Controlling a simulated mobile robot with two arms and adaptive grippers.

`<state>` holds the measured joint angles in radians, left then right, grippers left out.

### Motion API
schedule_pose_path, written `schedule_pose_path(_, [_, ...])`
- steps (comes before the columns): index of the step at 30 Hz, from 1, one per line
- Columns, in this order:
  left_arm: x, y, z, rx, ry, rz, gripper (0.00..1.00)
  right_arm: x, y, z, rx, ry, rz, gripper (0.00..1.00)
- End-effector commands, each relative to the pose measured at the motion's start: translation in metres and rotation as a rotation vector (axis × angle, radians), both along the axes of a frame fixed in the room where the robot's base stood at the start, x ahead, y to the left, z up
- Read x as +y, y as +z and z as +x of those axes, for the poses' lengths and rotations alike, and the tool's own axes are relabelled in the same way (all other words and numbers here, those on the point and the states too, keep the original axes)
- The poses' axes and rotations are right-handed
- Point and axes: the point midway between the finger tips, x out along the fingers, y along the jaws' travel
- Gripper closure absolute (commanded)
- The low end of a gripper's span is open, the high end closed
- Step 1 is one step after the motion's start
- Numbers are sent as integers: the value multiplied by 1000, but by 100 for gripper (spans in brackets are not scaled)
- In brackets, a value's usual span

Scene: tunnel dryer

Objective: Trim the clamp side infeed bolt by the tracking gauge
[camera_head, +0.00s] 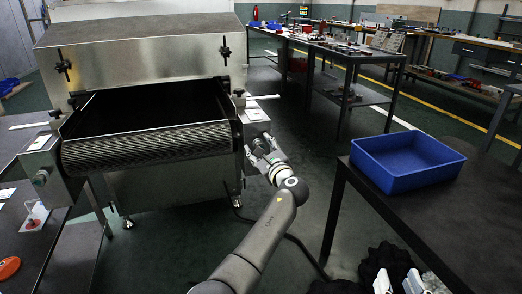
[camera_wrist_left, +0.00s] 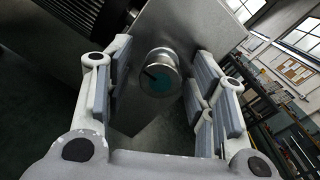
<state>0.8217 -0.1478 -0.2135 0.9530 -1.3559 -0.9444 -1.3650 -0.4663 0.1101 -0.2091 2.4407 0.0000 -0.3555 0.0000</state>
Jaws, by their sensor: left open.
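The belt dryer (camera_head: 150,150) stands at the left, with a steel bolt housing at each side of its belt mouth. My left gripper (camera_head: 262,150) is at the right housing (camera_head: 252,118). In the left wrist view it is open (camera_wrist_left: 158,95), with a round steel bolt head (camera_wrist_left: 158,72) between its fingers. The head has a teal face with a dark mark; I see no finger clearly touching it. The left housing (camera_head: 40,160) has a similar knob (camera_head: 40,178). My right gripper (camera_head: 399,281) shows partly at the bottom edge. I cannot identify the tracking gauge for certain.
A blue bin (camera_head: 408,160) stands on the dark table at the right. A small white stand with a red base (camera_head: 36,215) and an orange disc (camera_head: 8,267) lie on the left table. Open floor lies between the dryer and the right table.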

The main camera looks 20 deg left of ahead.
Motion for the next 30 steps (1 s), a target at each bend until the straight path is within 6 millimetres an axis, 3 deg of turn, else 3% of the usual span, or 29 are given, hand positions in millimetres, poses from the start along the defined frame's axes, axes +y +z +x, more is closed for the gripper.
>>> schedule_pose_path(7, [0, 0, 0, 0, 0, 0, 52, 0, 0, 0, -1, 0, 0, 60])
schedule_pose_path(17, [0, 0, 0, 0, 1, 0, 94, 0, 0, 0, 0, 0, 0, 60])
schedule_pose_path(30, [0, -1, 0, -52, 1, -79, 96, 1, 7, 0, -43, 2, 11, 60])
